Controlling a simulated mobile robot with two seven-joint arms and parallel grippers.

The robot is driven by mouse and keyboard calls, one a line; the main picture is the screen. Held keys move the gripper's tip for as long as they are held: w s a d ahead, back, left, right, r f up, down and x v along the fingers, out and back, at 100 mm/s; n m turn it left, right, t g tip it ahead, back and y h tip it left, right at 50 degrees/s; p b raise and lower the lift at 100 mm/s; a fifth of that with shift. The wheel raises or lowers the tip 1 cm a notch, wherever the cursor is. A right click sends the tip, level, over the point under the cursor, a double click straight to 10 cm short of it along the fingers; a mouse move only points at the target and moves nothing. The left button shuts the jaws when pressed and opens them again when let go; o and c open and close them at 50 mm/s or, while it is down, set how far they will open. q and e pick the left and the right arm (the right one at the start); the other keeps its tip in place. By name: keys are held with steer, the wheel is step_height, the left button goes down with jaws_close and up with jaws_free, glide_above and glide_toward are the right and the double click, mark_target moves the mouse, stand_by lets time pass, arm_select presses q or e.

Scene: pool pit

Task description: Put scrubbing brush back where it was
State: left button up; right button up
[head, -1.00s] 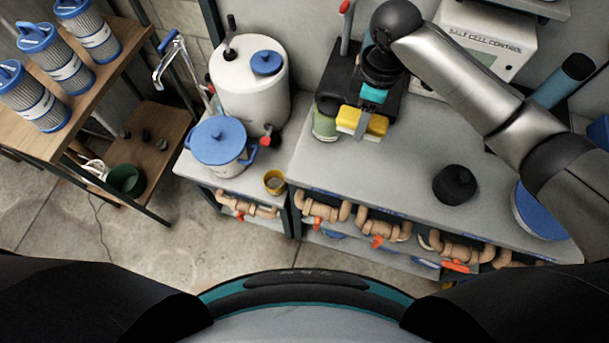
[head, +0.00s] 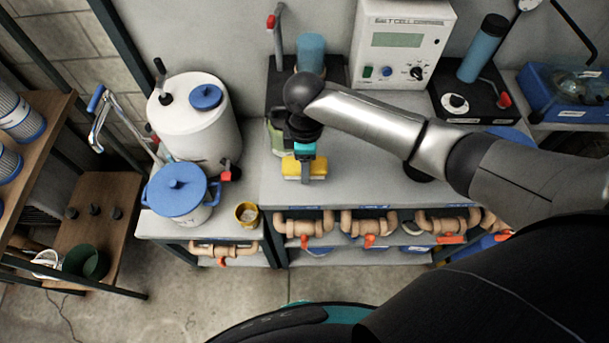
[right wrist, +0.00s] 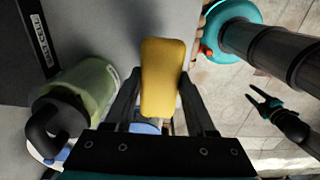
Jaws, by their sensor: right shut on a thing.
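The scrubbing brush, a yellow block (head: 293,168), is in my right gripper (head: 304,172) over the left part of the grey bench (head: 350,188), near its front edge. In the right wrist view the yellow block (right wrist: 163,75) sits between the two dark fingers of the right gripper (right wrist: 163,88), which are shut on it. Whether the block touches the bench is unclear. My left gripper (right wrist: 256,99) seems to show small at the right of the right wrist view, its prongs apart and empty above the floor; it is not in the head view.
A green jar (head: 276,137) stands right behind the brush; it also shows in the right wrist view (right wrist: 88,88). A blue-lidded pot (head: 178,192), a white tank (head: 195,128) and a yellow cup (head: 247,214) stand left. Pipes (head: 305,222) run below the bench edge.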

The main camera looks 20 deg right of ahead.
steer(key=shift+f+b, duration=0.4)
steer(key=shift+f, duration=2.25)
steer(key=shift+f, duration=0.15)
steer(key=o, duration=1.3)
step_height(320, 180, up, 12)
steer(key=shift+r+p, duration=0.2)
steer(key=shift+p, duration=0.75)
